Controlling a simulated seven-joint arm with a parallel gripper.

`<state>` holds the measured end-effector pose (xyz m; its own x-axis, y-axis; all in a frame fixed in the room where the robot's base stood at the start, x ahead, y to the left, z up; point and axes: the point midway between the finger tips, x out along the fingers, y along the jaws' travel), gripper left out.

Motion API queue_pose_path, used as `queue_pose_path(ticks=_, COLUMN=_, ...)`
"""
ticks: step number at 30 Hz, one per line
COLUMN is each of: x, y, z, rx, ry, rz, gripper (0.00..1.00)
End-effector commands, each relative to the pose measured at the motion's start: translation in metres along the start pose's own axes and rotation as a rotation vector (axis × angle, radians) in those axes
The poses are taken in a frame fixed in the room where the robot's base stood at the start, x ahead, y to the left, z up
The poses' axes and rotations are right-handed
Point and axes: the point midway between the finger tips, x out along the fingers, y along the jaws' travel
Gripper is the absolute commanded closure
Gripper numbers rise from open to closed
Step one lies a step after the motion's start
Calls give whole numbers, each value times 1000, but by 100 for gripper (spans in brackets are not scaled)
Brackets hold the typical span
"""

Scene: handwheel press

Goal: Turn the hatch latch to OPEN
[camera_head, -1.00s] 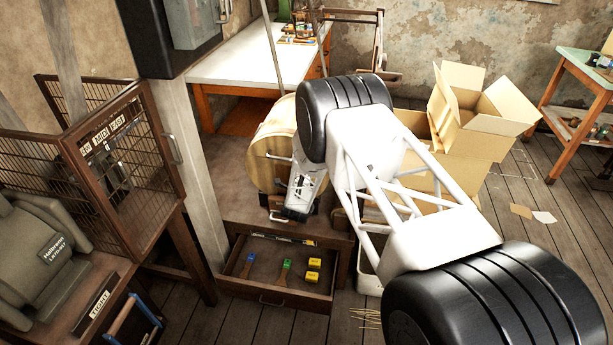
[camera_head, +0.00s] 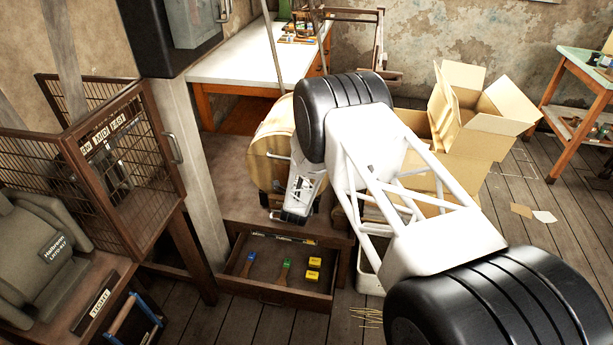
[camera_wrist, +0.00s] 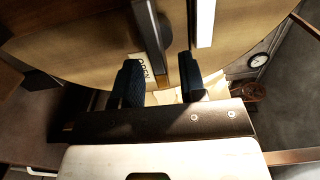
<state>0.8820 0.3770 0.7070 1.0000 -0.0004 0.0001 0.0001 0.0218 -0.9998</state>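The round wooden hatch (camera_head: 267,160) stands on a low bench in the head view, partly hidden by my arm. Its wooden face (camera_wrist: 90,50) fills the upper part of the wrist view. A long dark bar with a lighter side, which looks like the latch (camera_wrist: 150,28), runs down across that face. A small label reading OPEN (camera_wrist: 143,67) sits beside its lower end. My gripper (camera_wrist: 160,78) is open, with its two dark fingers on either side of the bar's lower end. A gap shows between the bar and the right finger. In the head view the fingers are hard to make out.
An open drawer (camera_head: 270,293) with brushes and yellow boxes juts out below the bench. A concrete post (camera_head: 188,160) and a mesh cage (camera_head: 115,150) stand to the left. Cardboard boxes (camera_head: 470,130) stand right of my arm. A pale strip (camera_wrist: 205,22) crosses the hatch face.

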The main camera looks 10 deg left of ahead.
Motion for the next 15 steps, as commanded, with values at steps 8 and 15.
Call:
queue_pose_path(ticks=8, x=-34, y=0, z=1, rx=0, ry=-2, rz=0, gripper=62)
queue_pose_path(ticks=15, x=-56, y=0, z=1, rx=0, ry=-2, rz=1, gripper=62)
